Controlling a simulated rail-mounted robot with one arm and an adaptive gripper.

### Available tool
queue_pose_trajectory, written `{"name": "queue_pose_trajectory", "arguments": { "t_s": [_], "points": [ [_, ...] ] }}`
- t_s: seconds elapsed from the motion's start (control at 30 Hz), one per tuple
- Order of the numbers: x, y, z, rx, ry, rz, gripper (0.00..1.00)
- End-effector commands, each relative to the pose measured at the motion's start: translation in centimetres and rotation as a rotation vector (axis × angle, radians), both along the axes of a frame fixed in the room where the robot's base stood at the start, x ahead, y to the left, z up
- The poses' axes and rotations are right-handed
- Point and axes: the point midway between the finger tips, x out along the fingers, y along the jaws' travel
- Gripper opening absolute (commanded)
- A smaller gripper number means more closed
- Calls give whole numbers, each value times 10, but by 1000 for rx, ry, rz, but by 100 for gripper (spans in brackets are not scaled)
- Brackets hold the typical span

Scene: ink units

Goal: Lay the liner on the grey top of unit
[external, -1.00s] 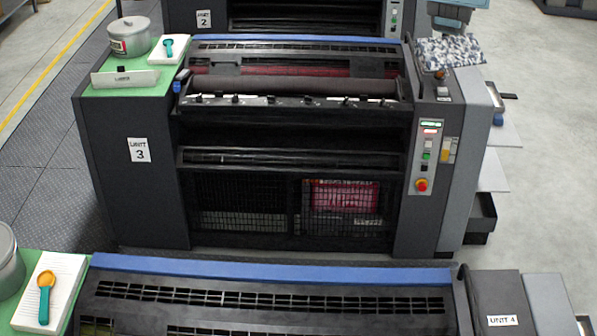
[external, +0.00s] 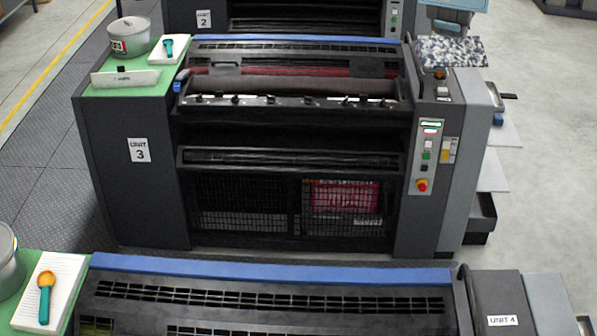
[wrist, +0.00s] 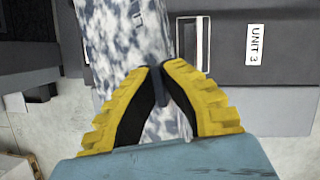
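The liner (external: 450,50) is a thin sheet speckled white, grey and dark blue. In the external view it looks flat over the back of the right-hand top of unit 3. In the wrist view the liner (wrist: 122,40) runs past my fingertips. My gripper (wrist: 160,85) has its yellow fingers drawn together at the liner, with a small dark piece between the tips. In the external view its teal body shows above the liner and its fingers are hidden. The dark grey top (external: 452,92) shows in front of the liner. Whether the liner touches it is unclear.
A UNIT 3 label (wrist: 256,45) lies right of the liner in the wrist view. An orange knob (external: 440,73) stands by the liner's front edge. A pot (external: 130,36) and a notepad (external: 168,50) sit on the green left top. Pale trays stick out at right.

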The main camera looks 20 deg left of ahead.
Motion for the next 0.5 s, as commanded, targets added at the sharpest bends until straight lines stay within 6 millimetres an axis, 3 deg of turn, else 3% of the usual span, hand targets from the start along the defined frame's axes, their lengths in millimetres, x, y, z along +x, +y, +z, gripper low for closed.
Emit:
{"name": "queue_pose_trajectory", "arguments": {
  "t_s": [0.5],
  "points": [
    [9, -7, -3, -6, 7, -153, 0]
  ]
}}
